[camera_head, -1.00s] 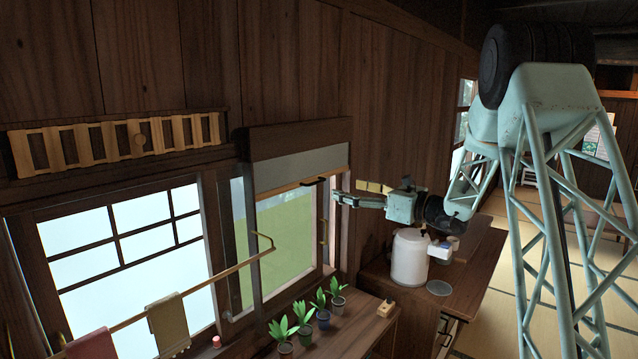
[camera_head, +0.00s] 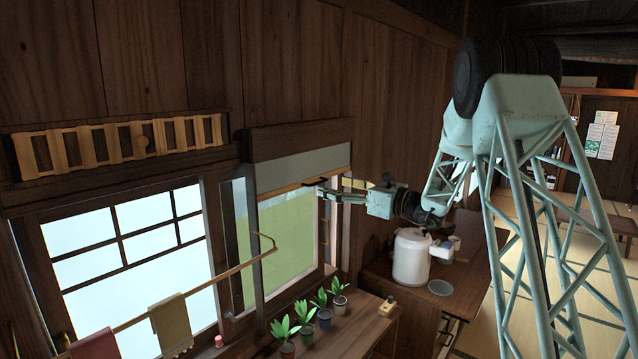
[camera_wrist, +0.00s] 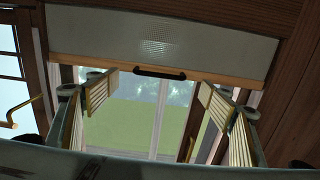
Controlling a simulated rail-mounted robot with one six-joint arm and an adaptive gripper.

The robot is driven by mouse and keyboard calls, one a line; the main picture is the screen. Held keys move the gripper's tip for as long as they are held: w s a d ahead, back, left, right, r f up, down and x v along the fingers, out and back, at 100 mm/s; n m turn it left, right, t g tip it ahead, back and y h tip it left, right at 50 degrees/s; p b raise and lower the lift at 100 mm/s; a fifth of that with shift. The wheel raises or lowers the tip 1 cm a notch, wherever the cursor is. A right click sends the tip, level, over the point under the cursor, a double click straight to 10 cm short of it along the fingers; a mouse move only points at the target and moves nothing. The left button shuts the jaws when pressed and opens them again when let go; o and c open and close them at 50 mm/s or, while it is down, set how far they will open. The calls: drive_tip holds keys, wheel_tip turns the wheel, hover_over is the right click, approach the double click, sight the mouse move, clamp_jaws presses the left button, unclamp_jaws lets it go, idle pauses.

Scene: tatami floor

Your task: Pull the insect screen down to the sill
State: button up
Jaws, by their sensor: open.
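The insect screen (camera_head: 300,169) is a pale grey panel drawn only across the top of the right window, below a dark wooden box. Its lower edge is a light wooden bar with a small dark handle at the middle. In the wrist view the screen (camera_wrist: 160,38) spans the top, and the handle (camera_wrist: 160,73) hangs under the bar. My gripper (camera_head: 326,190) is at the window near the handle. In the wrist view my gripper (camera_wrist: 158,82) is open, with its fingers on either side of the handle. I see no contact with the handle.
A wooden rail (camera_head: 185,297) with hanging towels (camera_head: 170,325) crosses the left window. Several potted plants (camera_head: 324,318) stand on the counter below the right window. A white canister (camera_head: 411,257) stands on the counter under my arm. Clear glass lies below the screen.

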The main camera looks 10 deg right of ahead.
sight(319, 183)
drive_tip(key=shift+p+x, duration=0.45)
drive_tip(key=shift+x, duration=3.1)
drive_tip(key=shift+c, duration=0.7)
drive_tip(key=c, duration=0.9)
drive_tip(key=shift+f, duration=0.1)
wheel_tip(319, 183, down, 49)
drive_tip(key=b, duration=2.3)
drive_tip(key=shift+b, duration=0.3)
